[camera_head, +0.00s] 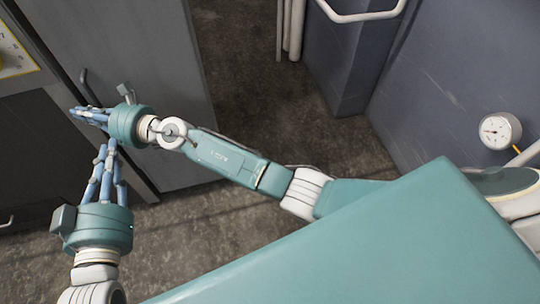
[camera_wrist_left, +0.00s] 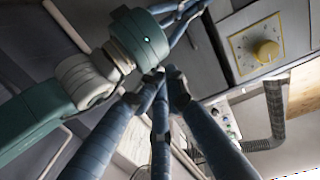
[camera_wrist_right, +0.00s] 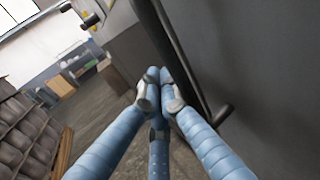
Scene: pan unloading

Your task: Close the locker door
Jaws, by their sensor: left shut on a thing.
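The grey locker door (camera_head: 135,45) stands at the upper left in the head view, with a dark handle (camera_head: 86,80) near its left edge. The door fills the right of the right wrist view (camera_wrist_right: 270,60), its bar handle (camera_wrist_right: 183,55) running past my fingertips. My right gripper (camera_head: 75,113) has its fingers together beside the handle; I see no clear grip on it. My left gripper (camera_head: 108,152) is below it, fingertips close to my right wrist's green collar. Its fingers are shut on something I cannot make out. How far the door is open is unclear.
An appliance with a yellow-framed dial (camera_head: 12,52) stands left of the door. Bare floor (camera_head: 240,75) lies between door and cabinet.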

